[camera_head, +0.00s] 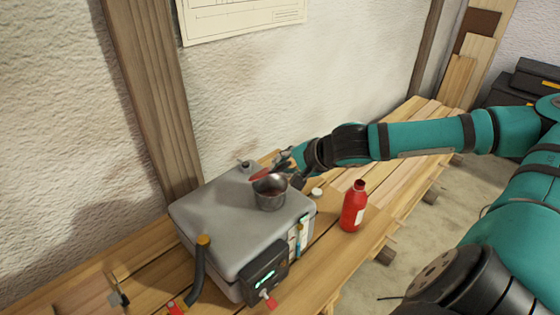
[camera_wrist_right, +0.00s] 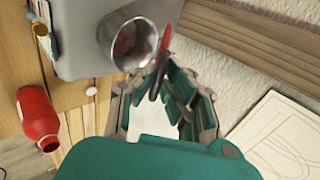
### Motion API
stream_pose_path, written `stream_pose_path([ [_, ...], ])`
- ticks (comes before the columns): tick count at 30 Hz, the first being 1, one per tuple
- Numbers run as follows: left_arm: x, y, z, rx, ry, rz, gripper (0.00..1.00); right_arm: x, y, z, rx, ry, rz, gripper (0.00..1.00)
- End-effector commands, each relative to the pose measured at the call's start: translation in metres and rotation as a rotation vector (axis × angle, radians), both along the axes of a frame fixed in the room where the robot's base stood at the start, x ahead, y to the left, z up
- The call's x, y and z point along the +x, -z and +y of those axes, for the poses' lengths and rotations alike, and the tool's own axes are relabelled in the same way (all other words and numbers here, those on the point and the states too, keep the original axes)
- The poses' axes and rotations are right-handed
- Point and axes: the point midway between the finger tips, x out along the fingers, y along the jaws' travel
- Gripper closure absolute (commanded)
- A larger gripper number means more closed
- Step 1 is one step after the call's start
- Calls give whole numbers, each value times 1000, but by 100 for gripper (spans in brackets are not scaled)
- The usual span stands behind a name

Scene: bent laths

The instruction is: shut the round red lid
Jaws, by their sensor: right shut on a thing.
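The round red lid (camera_head: 261,174) stands tilted up at the rim of a round metal pot-like opening (camera_head: 270,199) on top of a grey box (camera_head: 215,222). The opening is uncovered. In the right wrist view the lid (camera_wrist_right: 166,38) shows nearly edge-on, beside the metal opening (camera_wrist_right: 133,45). My right gripper (camera_head: 283,166) is behind the opening, at the lid. In the wrist view its fingers (camera_wrist_right: 156,78) are closed around the lid's dark lower part; the exact contact is partly hidden. My left gripper is not in view.
A red bottle (camera_head: 354,206) stands right of the box, with a small white cap (camera_head: 317,193) near it. A dark hose (camera_head: 199,269) rises at the box's front left. A control panel (camera_head: 264,275) is on its front. A wooden post (camera_head: 150,90) stands behind. The bench's right end is clear.

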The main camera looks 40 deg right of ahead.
Motion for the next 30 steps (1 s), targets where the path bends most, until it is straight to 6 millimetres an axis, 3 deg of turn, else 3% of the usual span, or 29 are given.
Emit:
stream_pose_path([
  [30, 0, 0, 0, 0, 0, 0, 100, -25, 48, -1, 1, -1, 6, 100],
])
